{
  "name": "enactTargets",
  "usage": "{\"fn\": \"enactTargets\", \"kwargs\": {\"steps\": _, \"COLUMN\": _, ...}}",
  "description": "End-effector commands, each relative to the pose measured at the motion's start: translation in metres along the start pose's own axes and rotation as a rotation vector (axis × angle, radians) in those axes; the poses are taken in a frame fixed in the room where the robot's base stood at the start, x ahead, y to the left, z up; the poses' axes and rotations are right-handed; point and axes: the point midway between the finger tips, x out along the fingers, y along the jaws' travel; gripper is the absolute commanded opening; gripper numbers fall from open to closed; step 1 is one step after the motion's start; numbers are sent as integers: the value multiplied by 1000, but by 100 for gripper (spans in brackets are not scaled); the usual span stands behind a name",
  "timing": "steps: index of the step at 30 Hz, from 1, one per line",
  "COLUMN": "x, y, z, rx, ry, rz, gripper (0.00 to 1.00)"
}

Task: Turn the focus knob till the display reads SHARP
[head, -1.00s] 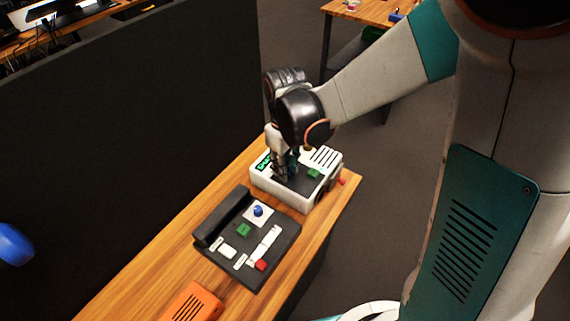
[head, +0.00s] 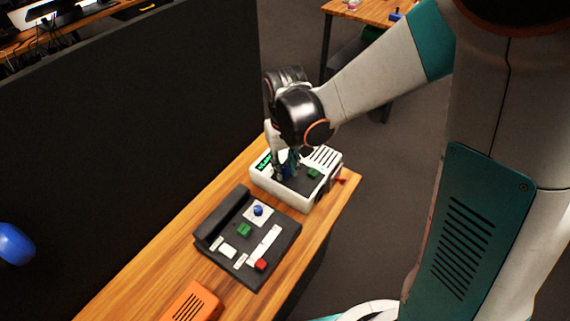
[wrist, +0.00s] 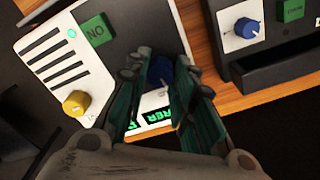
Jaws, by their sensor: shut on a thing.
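A white box with a dark top (head: 276,191) stands on the wooden bench. My gripper (head: 287,173) points down over it and is shut on a blue knob, which also shows between the fingers in the wrist view (wrist: 160,70). The box's display (head: 264,161) has green letters on black. In the wrist view the fingers cover part of the display (wrist: 151,115); only the fragment "RER" and a few other letters show, so its whole word cannot be read.
The box also carries a green button (wrist: 95,29), a yellow knob (wrist: 76,103) and vent slots. A black panel (head: 215,238) with another blue knob (head: 258,210) and a red button (head: 261,264) lies close by. An orange box (head: 192,302) is nearer the front. A dark partition (head: 130,130) stands behind.

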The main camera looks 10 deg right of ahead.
Motion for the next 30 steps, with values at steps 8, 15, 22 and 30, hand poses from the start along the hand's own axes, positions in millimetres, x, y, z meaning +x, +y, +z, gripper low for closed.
{"fn": "enactTargets", "kwargs": {"steps": 8, "x": 0, "y": 0, "z": 0, "rx": -1, "ry": 0, "rz": 0, "gripper": 28}}
{"fn": "enactTargets", "kwargs": {"steps": 15, "x": 0, "y": 0, "z": 0, "rx": -1, "ry": 0, "rz": 0, "gripper": 44}}
{"fn": "enactTargets", "kwargs": {"steps": 22, "x": -3, "y": 0, "z": 0, "rx": -1, "ry": 0, "rz": 0, "gripper": 44}}
{"fn": "enactTargets", "kwargs": {"steps": 30, "x": -40, "y": 0, "z": 0, "rx": -1, "ry": 0, "rz": 0, "gripper": 44}}
